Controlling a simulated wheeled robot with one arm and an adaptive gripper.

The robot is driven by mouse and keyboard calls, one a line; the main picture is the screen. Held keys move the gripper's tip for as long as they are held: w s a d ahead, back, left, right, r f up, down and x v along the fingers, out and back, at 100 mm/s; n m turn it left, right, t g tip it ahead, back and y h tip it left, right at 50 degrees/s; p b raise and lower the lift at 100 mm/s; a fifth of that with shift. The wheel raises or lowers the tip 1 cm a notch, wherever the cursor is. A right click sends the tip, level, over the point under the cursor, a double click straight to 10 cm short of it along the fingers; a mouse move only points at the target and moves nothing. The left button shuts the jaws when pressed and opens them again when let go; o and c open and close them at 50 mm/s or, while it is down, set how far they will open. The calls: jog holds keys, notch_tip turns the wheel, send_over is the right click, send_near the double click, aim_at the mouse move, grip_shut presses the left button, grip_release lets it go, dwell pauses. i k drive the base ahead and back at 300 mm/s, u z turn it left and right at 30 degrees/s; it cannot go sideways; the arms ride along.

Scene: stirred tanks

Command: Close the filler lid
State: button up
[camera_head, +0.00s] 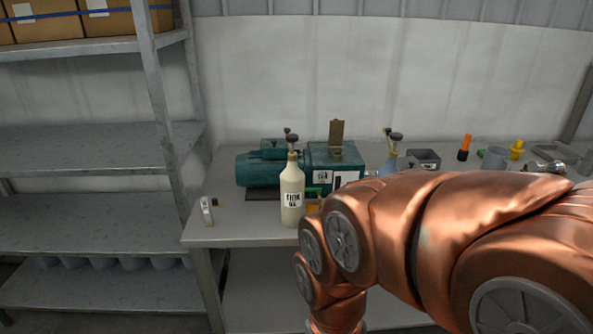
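A teal motor and gearbox unit (262,168) sits on the workbench. On top of its box-shaped right part (321,158) a small brownish plate (337,131) stands upright; it looks like the filler lid, raised open. Its hinge is too small to make out. A cream bottle (292,190) with a label and dark cap stands in front of the unit. My copper arm covers the right front of the bench and bends down below its edge. My gripper is outside the frame.
The bench (240,232) also holds a small white device (207,210), a blue bottle (389,165), a dark open box (424,157), an orange-and-black item (464,148) and a yellow item (516,149). Metal shelving (80,150) stands left. Bare bench shows front left.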

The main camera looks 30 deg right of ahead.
aim_at(336, 132)
jog(key=z, duration=1)
jog(key=i, duration=0.95)
jog(key=u, duration=0.25)
